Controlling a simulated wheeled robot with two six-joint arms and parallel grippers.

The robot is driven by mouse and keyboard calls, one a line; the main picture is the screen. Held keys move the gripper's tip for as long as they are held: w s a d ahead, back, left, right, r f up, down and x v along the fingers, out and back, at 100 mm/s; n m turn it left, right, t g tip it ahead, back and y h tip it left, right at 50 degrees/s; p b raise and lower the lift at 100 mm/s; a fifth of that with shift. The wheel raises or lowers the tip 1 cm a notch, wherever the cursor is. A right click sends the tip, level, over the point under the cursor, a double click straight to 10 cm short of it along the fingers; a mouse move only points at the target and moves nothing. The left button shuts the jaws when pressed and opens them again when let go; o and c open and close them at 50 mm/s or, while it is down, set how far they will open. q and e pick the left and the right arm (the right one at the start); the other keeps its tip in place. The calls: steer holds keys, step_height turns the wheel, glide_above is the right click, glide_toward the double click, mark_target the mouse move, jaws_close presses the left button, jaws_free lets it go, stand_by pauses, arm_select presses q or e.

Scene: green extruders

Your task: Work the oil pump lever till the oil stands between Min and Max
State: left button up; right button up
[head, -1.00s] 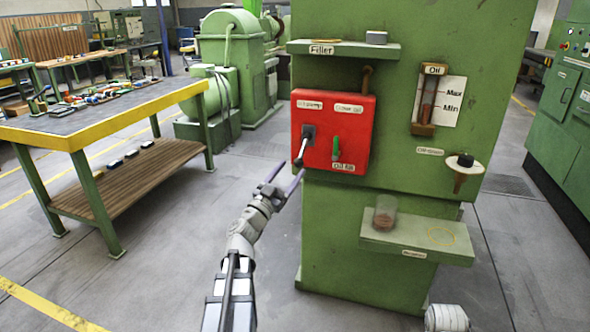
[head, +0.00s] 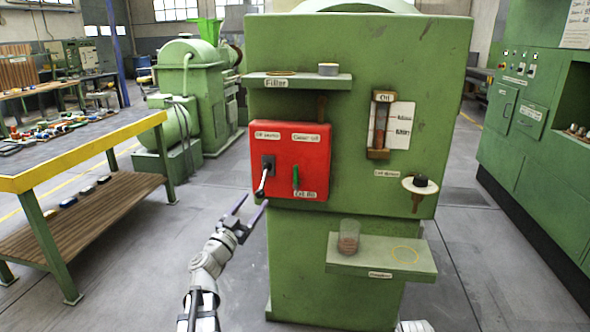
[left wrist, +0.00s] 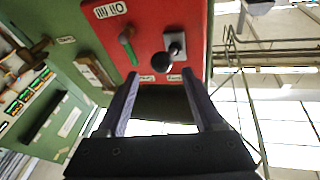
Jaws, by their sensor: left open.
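The red oil pump box (head: 315,160) is on the front of the green machine. Its black-and-metal lever (head: 263,181) hangs down at the left, beside a green valve handle (head: 295,177). My left gripper (head: 252,206) is open just below the lever tip, apart from it. In the left wrist view the lever's dark knob (left wrist: 175,49) shows beyond the open fingers (left wrist: 160,88), nothing between them. The oil gauge (head: 381,124) at upper right has a reddish tube beside Max and Min marks; its exact level is too small to tell.
The filler shelf (head: 300,82) is above. A workbench (head: 92,155) stands at the left. A knob (head: 420,186) juts out at the right. The floor before the machine is open.

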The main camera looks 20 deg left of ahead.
mark_target(264, 181)
arm_select(q)
steer(key=r+n+g+p, duration=0.1)
steer(key=n+g+p, duration=0.1)
steer(key=p, duration=0.2)
steer(key=shift+w+r+p, duration=0.2)
steer(key=shift+p, duration=0.1)
steer(key=shift+f+n+g+p, duration=0.1)
steer(key=shift+n+g+p, duration=0.2)
steer(key=shift+g, duration=0.1)
steer(key=shift+a+f, duration=0.1)
steer(key=shift+f, duration=0.2)
steer(key=w, duration=0.8)
jaws_close()
steer(key=shift+s, duration=0.1)
stand_by(0.5)
